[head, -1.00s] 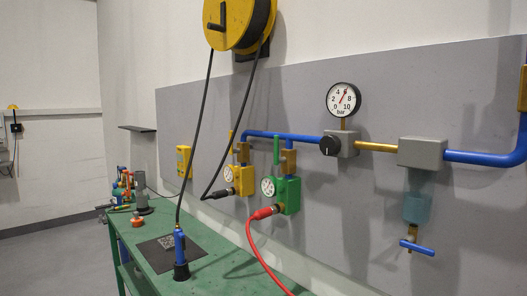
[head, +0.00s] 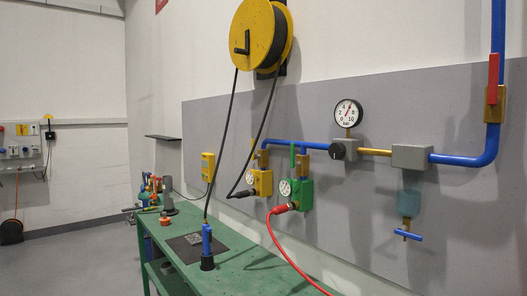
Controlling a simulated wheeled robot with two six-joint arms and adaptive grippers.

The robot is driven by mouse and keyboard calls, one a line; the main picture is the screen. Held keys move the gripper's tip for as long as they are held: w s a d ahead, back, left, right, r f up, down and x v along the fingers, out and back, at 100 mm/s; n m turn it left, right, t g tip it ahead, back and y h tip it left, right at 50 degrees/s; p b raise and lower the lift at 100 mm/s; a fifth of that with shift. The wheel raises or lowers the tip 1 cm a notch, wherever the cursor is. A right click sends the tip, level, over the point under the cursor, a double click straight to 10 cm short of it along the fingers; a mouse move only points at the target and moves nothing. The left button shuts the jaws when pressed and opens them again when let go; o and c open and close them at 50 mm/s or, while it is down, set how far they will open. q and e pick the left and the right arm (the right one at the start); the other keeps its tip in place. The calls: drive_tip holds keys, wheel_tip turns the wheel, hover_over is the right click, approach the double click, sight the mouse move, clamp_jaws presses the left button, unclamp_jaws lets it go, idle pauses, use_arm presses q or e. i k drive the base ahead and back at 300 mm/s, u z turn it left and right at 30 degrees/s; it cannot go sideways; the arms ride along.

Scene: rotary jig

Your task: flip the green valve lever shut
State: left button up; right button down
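The green valve lever (head: 292,156) is a thin green bar standing upright on a brass valve above the green block (head: 304,194), on the grey wall panel. The green block has a round dial on its left side, and a red hose (head: 287,251) is plugged in at its lower left. Neither of my grippers is in view.
A yellow block (head: 264,182) with a black hose sits left of the green one. A red lever (head: 493,72) is at the far right. A pressure gauge (head: 348,113) and black knob are above right. A green bench (head: 245,278) stands below; floor at left is clear.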

sight(293, 164)
drive_tip(key=u, duration=1.65)
drive_tip(key=i, duration=2.95)
drive_tip(key=z, duration=2.65)
